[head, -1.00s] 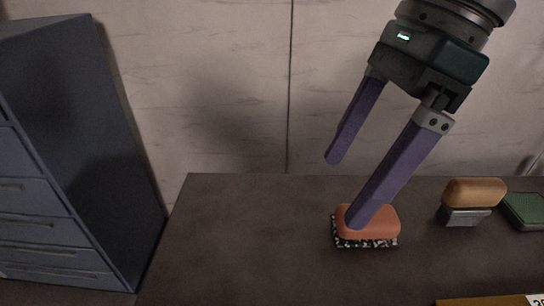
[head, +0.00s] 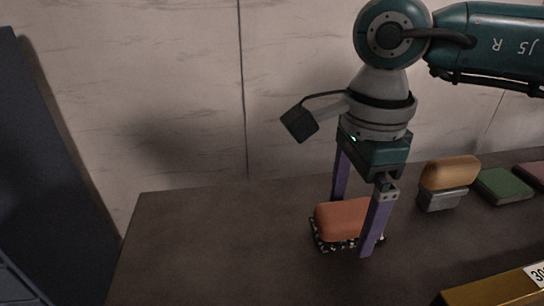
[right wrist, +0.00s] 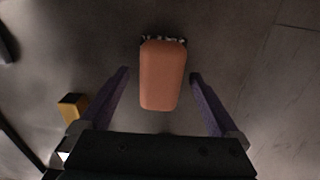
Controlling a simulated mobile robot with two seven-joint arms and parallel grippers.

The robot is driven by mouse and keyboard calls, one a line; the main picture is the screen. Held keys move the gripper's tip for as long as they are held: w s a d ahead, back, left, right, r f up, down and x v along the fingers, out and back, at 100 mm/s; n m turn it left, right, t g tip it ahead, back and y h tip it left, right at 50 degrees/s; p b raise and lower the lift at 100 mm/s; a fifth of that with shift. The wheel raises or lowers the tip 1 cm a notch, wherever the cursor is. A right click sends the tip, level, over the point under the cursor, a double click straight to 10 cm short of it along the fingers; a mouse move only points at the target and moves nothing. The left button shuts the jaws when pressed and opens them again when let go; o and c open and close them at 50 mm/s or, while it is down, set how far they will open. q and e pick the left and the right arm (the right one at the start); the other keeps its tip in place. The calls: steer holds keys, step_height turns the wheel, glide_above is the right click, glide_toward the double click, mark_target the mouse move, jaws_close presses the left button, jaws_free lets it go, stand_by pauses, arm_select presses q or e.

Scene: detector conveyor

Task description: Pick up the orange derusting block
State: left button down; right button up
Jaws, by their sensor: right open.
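The orange derusting block (head: 342,219) lies on the dark table, with a speckled black-and-white layer under its orange top. My right gripper (head: 351,226) is open and points down over the block in the head view. One finger stands in front of the block and the other behind it. In the right wrist view the block (right wrist: 163,75) lies between the lines of the two open fingers (right wrist: 158,80), with a gap on each side. I cannot tell whether a finger touches it. My left gripper is not in view.
On the table (head: 190,240), a block with a tan top and grey base (head: 447,184) stands right of the gripper. A green block (head: 503,186) and a pinkish one (head: 535,172) lie farther right. A yellow box (head: 497,291) is at front right. The table's left part is clear.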

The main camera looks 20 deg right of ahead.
steer(key=shift+f, duration=0.1)
steer(key=shift+c, duration=0.3)
jaws_close()
stand_by(0.4)
